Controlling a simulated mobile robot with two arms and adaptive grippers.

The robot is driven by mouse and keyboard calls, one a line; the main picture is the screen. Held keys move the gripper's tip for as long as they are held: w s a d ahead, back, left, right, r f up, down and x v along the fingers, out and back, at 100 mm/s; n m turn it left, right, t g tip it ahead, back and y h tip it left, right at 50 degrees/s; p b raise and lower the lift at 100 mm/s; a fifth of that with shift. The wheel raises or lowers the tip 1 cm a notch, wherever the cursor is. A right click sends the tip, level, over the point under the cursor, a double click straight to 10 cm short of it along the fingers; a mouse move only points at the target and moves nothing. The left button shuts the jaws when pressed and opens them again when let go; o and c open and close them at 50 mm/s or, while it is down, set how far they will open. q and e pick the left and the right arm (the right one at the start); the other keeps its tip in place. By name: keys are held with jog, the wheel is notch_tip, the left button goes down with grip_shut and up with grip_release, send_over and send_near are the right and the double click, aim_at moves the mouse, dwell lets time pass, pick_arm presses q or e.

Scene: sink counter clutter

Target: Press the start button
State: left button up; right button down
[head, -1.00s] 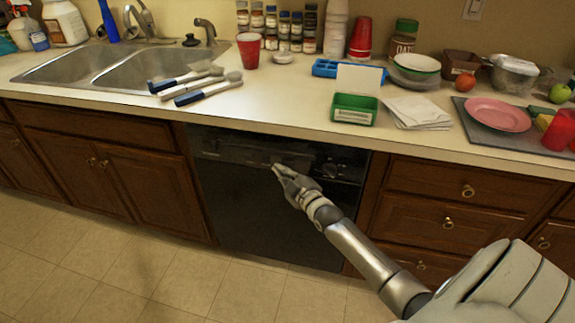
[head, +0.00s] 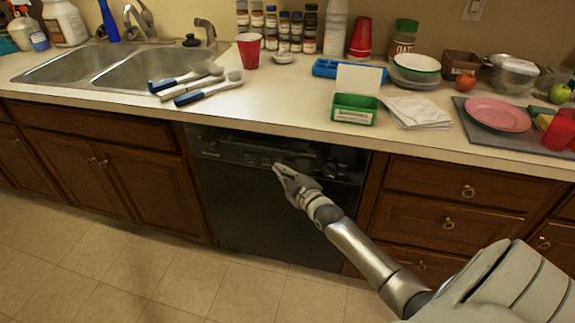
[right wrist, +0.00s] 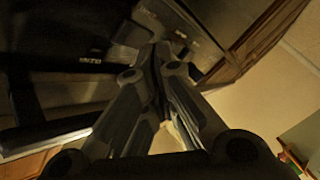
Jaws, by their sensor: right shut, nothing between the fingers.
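The black dishwasher (head: 235,205) is built in under the counter, with its control panel (head: 240,150) along the top of its front. A dial (head: 330,169) shows at the right of the panel. The start button itself is too small to tell apart. My right gripper (head: 277,168) is shut and empty, its fingertips at the lower edge of the panel near its middle; I cannot tell whether they touch it. In the right wrist view the shut fingers (right wrist: 160,58) point at a dark front. My left gripper is not in view.
The counter edge (head: 300,128) runs above the dishwasher. Brushes (head: 195,85), a green box (head: 354,108) and napkins (head: 417,112) lie on the counter. Wooden drawers (head: 440,210) stand to the right and cabinet doors to the left. The tiled floor in front is clear.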

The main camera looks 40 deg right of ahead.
jog(key=shift+w+d, duration=0.2)
jog(key=shift+d, duration=0.05)
jog(key=shift+w+d+b, duration=0.3)
jog(key=shift+d+b, duration=0.05)
jog(key=shift+d, duration=0.05)
dwell(0.7)
dwell(0.3)
jog(key=shift+s+a+p, duration=0.55)
jog(key=shift+a+p, duration=0.15)
jog(key=shift+p, duration=0.1)
